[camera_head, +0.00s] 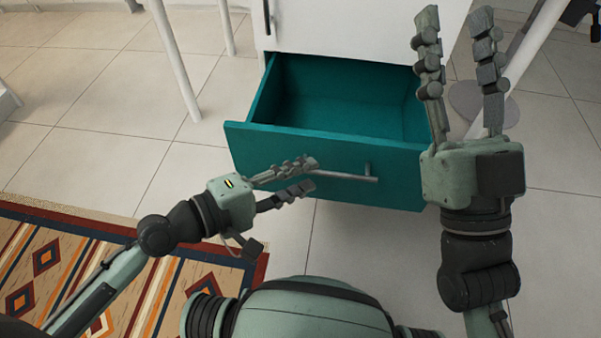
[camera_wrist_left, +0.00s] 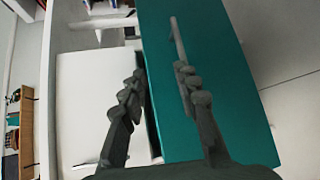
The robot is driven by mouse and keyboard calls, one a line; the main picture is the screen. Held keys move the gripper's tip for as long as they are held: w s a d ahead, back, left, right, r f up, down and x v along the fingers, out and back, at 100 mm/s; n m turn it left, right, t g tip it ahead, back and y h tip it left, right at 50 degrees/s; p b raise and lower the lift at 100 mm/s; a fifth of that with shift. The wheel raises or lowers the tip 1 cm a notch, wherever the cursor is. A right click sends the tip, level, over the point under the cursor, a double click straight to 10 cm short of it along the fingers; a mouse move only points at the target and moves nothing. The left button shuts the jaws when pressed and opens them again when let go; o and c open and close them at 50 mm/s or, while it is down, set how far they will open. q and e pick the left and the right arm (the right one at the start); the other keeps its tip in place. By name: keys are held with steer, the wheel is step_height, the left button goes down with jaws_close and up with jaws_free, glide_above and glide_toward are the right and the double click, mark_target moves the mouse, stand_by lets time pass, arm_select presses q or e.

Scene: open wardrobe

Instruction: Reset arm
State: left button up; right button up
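My left gripper (camera_head: 312,174) is open in front of the teal drawer (camera_head: 270,150), near the left end of its bar handle (camera_head: 350,177). In the left wrist view its two fingers (camera_wrist_left: 160,80) are apart, with nothing gripped between them. There the handle (camera_wrist_left: 178,42) lines up with the right-hand finger; I cannot tell whether they touch. My right gripper (camera_head: 458,18) is open and empty, its fingers pointing up the picture over the drawer's right end.
The drawer is pulled out and looks empty, below a white cabinet front (camera_head: 345,30). White legs (camera_head: 175,60) stand at the left and another (camera_head: 535,45) at the right. A patterned rug (camera_head: 70,265) lies at lower left. Tiled floor is clear at left.

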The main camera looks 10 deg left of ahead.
steer(key=shift+r, duration=0.2)
stand_by(0.3)
